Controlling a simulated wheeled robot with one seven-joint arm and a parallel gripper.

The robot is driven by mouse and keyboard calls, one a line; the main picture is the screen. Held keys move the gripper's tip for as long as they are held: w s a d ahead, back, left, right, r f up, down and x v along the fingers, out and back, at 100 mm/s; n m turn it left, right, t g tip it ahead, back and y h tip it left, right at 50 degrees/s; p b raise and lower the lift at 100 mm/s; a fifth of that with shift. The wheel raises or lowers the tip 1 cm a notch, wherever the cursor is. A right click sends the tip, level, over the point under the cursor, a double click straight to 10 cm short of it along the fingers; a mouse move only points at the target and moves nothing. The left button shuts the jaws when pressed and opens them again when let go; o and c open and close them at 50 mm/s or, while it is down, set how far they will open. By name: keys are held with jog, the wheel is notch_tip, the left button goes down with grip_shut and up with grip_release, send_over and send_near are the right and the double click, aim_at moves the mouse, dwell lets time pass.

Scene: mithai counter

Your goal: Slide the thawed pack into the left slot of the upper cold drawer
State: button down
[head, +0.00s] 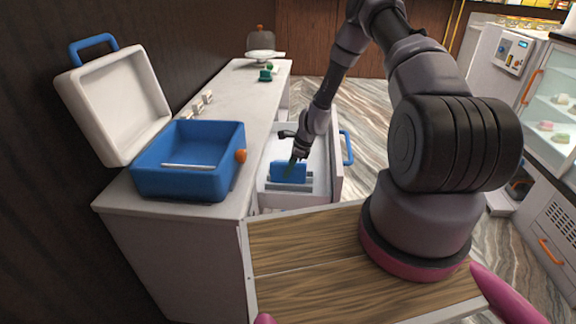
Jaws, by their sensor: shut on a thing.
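The blue pack (281,170) stands roughly upright low inside the open upper drawer, over or in a pale slotted holder (304,188). My gripper (293,166) comes down from above and is shut on the pack's upper part. The white drawer (320,196) is pulled out from the counter and has a blue handle (348,147) on its right side. The pack and the drawer's front wall hide the slot bottoms, so I cannot tell how deep the pack sits or which slot it is in.
An open blue cool box (180,185) with a raised white lid (112,105) stands on the counter (232,110), left of the drawer. Small green items (265,75) and a domed cake stand (261,54) are farther back. A glass display case (552,105) is at right.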

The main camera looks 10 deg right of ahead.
aim_at(288, 181)
jog(key=shift+f, duration=2.9)
jog(key=c, duration=0.5)
grip_release()
